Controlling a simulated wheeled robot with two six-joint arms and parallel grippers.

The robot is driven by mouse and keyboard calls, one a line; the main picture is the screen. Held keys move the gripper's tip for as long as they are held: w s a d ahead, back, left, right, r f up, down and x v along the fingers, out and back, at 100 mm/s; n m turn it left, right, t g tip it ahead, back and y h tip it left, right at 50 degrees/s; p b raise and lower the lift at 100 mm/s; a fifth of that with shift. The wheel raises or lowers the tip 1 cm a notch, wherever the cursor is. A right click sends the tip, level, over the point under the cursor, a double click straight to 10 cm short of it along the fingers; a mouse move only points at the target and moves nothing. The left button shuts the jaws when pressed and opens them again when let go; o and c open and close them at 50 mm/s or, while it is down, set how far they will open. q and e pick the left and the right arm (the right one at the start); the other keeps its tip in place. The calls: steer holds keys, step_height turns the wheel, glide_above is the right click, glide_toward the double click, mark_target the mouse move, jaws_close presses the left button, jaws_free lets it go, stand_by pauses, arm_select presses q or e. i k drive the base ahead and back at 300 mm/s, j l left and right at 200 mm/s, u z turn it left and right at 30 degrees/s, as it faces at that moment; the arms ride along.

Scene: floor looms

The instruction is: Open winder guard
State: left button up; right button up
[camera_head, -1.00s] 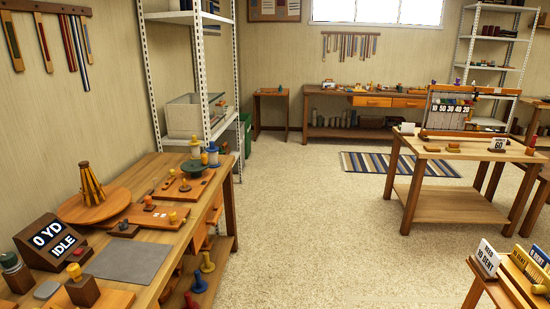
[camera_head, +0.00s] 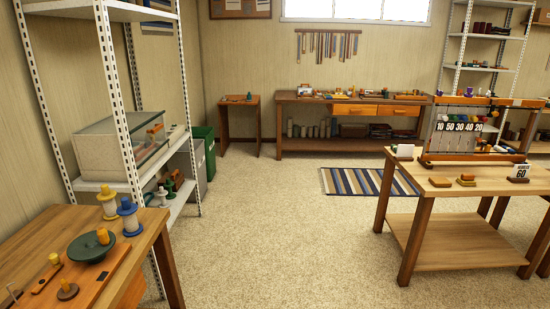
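A pale box with a clear, slanted front (camera_head: 152,148) stands on the white metal shelf at the left; something orange shows through the clear part. It looks closed, but I cannot tell surely whether it is the winder guard. Neither of my grippers is in view.
The left table's corner (camera_head: 150,225) juts into the lower left. The shelf unit (camera_head: 108,100) stands behind it, a green bin (camera_head: 204,147) beyond. Open carpet (camera_head: 260,235) lies ahead, with a striped rug (camera_head: 368,181). A loom table (camera_head: 460,205) stands at right.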

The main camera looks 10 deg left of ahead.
mark_target(157, 126)
steer(key=i, duration=2.05)
